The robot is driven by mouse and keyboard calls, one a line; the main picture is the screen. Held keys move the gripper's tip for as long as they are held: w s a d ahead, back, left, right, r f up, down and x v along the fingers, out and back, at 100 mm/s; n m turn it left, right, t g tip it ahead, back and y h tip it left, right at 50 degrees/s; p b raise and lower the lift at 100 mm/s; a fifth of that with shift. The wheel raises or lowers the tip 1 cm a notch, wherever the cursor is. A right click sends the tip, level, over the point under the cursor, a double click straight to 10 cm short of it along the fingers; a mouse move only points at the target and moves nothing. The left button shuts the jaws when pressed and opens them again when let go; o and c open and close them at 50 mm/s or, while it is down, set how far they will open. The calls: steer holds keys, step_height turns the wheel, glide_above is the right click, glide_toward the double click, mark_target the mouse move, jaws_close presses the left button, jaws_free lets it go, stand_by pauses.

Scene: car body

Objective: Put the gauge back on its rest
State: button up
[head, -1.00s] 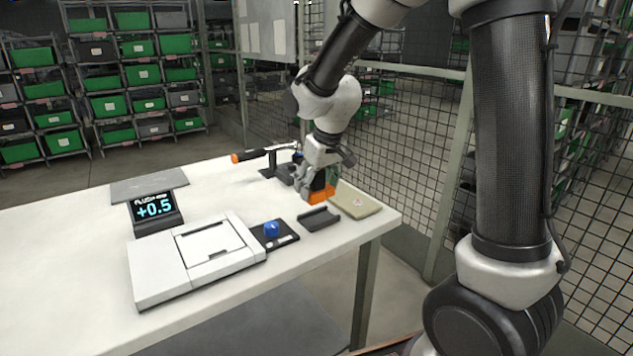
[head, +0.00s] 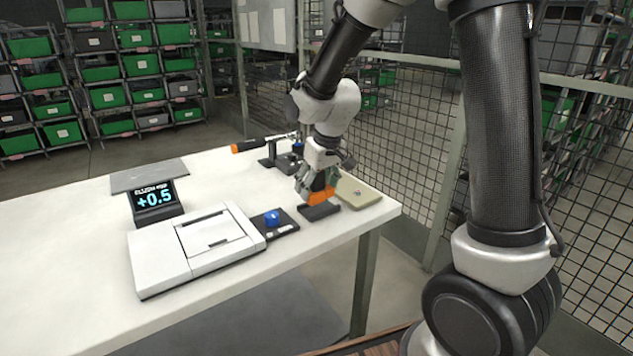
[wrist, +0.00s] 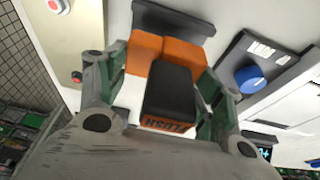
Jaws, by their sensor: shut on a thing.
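The gauge (head: 321,197) is an orange and black block. In the wrist view the gauge (wrist: 168,92) shows a black upper body and "FLUSH" lettering on its near end. My gripper (head: 316,187) is shut on it, with one finger on each side in the wrist view. The rest (head: 319,212) is a dark, shallow cradle near the table's right end. In the head view the gauge looks tilted and overlaps the rest's back edge. In the wrist view the rest (wrist: 172,20) lies beyond the gauge's orange end. I cannot tell whether they touch.
A beige plate (head: 358,194) lies right of the rest. A dark pad with a blue knob (head: 272,218) and a white panel unit (head: 200,250) stand to its left. A display (head: 155,200) reads +0.5. An orange-handled tool (head: 248,146) sits behind.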

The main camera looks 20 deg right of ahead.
steer(key=shift+f, duration=1.55)
steer(key=o, duration=1.3)
steer(key=v, duration=1.2)
steer(key=v, duration=0.5)
steer(key=w+v, duration=0.1)
steer(key=v, duration=0.5)
steer(key=w+v, duration=0.1)
steer(key=v, duration=0.4)
steer(key=shift+w+a+r, duration=0.15)
steer(key=shift+a+r, duration=0.2)
steer(key=shift+r, duration=0.3)
